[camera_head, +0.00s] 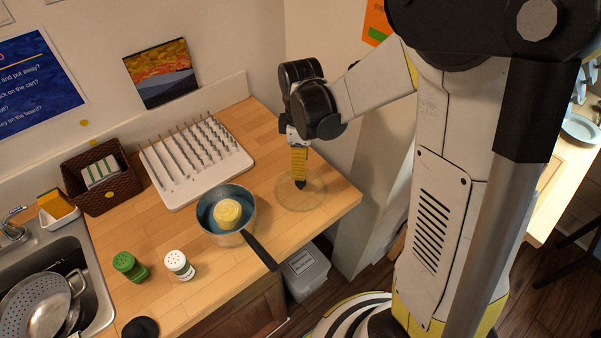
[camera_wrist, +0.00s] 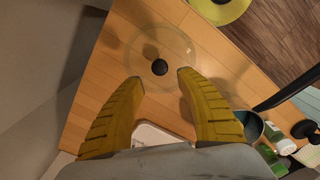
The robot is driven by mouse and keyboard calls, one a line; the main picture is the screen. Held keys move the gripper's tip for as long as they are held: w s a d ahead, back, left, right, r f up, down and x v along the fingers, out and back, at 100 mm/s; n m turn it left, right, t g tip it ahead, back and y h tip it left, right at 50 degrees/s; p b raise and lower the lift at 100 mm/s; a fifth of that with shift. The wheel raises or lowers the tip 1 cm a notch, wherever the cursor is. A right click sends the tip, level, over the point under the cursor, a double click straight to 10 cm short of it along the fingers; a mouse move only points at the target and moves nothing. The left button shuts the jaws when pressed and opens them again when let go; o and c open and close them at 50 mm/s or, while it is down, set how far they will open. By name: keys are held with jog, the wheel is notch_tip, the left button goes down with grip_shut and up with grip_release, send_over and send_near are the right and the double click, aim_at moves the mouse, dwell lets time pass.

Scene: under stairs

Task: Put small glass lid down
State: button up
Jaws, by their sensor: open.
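The small glass lid (camera_head: 315,197) lies flat on the wooden counter near its right corner, clear glass with a dark round knob. In the wrist view the lid (camera_wrist: 135,45) shows its black knob just ahead of my fingertips. My gripper (camera_head: 299,182) points down above the lid. In the wrist view my gripper (camera_wrist: 160,78) has its two yellow fingers spread apart, with nothing between them. The lid appears to rest on the counter, apart from the fingers.
A pot (camera_head: 210,222) with something yellow inside stands left of the lid, its dark handle pointing toward the counter's front edge. A white drying rack (camera_head: 170,190) stands behind it. Green and white shakers (camera_head: 180,266) stand nearer the sink. Bare counter lies around the lid.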

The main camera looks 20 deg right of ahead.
jog(key=s+r+m+t, duration=0.7)
jog(key=s+r+m, duration=0.5)
jog(key=r, duration=0.3)
jog(key=shift+s+r+m+p, duration=0.3)
jog(key=shift+s+r, duration=0.05)
jog(key=shift+f, duration=0.15)
notch_tip(320, 180, down, 9)
jog(key=b, duration=0.9)
jog(key=shift+f, duration=0.15)
